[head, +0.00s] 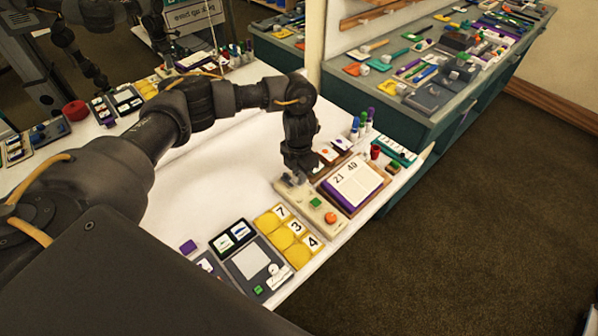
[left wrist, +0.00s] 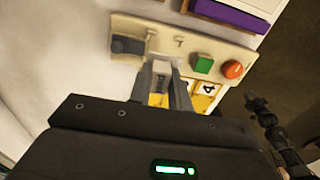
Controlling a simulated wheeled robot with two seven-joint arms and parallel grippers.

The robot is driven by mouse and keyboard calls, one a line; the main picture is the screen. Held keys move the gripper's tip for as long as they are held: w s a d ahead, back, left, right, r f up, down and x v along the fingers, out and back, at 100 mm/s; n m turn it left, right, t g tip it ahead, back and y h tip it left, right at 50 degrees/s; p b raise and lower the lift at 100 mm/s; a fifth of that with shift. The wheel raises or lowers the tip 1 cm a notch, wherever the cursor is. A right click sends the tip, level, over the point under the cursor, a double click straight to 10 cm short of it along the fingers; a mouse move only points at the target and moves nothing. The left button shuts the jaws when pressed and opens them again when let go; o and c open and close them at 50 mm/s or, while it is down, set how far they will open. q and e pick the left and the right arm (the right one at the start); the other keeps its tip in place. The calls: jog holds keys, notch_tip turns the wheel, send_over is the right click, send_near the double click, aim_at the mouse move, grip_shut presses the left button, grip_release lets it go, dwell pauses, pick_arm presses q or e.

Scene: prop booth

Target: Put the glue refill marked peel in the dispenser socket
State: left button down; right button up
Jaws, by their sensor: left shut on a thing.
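My left gripper (head: 298,172) points down over the upper end of a cream panel (head: 302,199). In the left wrist view its fingers (left wrist: 162,72) are shut on a small greyish thing at the tips, mostly hidden between them. I cannot tell what it is. The cream panel (left wrist: 222,52) there carries a dark block (left wrist: 127,46), two small slotted fittings, a green square button (left wrist: 203,64) and an orange-red knob (left wrist: 233,70). The fingertips are at the panel's near edge; contact is unclear. I cannot make out the word peel or a labelled socket.
A purple-edged calendar board (head: 355,184) lies right of the panel, and a yellow number tray (head: 290,236) lies below it. Markers (head: 362,122) stand behind. A dark arm, probably mine (left wrist: 272,130), shows at the right of the wrist view. White table is clear left of the panel.

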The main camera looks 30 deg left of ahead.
pick_arm(q)
jog(key=shift+f+b, duration=2.2)
jog(key=shift+f, duration=0.6)
jog(key=shift+w, duration=0.15)
jog(key=c, duration=1.2)
grip_release()
jog(key=shift+r, duration=0.15)
notch_tip(320, 180, up, 11)
jog(key=shift+f, duration=0.2)
